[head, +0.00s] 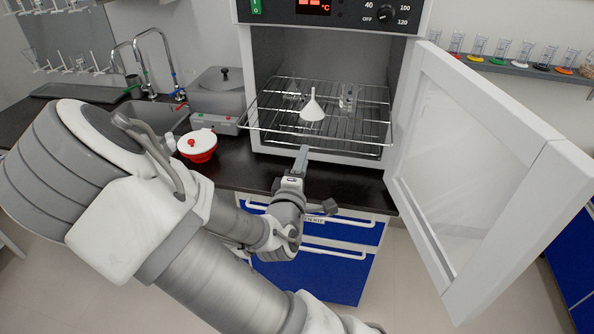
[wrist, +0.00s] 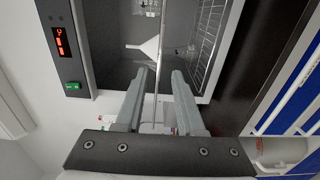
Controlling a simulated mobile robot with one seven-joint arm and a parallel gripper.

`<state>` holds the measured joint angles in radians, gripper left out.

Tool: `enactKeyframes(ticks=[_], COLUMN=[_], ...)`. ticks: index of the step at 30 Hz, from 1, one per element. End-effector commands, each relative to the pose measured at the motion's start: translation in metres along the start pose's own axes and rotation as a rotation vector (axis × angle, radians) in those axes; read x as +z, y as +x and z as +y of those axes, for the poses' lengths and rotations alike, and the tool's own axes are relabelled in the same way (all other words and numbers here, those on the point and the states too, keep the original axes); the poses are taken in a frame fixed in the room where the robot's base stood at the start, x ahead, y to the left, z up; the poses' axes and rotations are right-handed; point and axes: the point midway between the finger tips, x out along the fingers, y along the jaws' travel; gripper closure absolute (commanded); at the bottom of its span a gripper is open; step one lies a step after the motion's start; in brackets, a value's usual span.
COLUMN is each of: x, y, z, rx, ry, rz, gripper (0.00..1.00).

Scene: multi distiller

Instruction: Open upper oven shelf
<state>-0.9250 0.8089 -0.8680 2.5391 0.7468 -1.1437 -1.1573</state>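The oven door (head: 480,170) stands wide open to the right. The upper wire shelf (head: 345,140) sticks out past the oven's front opening. A white funnel (head: 312,109) and a small clear glass item (head: 348,98) are on it. My gripper (head: 303,152) is in front of the oven, at the shelf's front rail. In the wrist view, my two fingers (wrist: 160,75) are apart, and the shelf's thin edge (wrist: 161,45) runs through the gap between them. I cannot tell whether either finger touches it. The funnel also shows there (wrist: 148,46).
A red-and-white bowl (head: 198,146) sits on the dark counter left of the oven, near the sink (head: 160,115). Blue drawers (head: 320,270) are below. Flasks (head: 500,50) stand on a wall shelf at right. A lower rack (wrist: 208,45) shows inside the oven.

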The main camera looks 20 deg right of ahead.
Motion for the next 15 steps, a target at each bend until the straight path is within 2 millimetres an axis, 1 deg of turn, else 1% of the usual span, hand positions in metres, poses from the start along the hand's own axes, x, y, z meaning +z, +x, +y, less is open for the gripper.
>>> enactKeyframes(ticks=[1, 3, 9, 15], x=[0.0, 0.001, -0.003, -0.002], y=[-0.005, -0.011, -0.019, -0.028], z=[0.006, 0.007, 0.007, 0.007], rx=[-0.003, -0.001, 0.001, 0.0], ry=[-0.006, -0.007, -0.005, -0.005], rz=[0.002, 0.001, 0.004, 0.003], gripper=[0.62, 0.62, 0.62, 0.62])
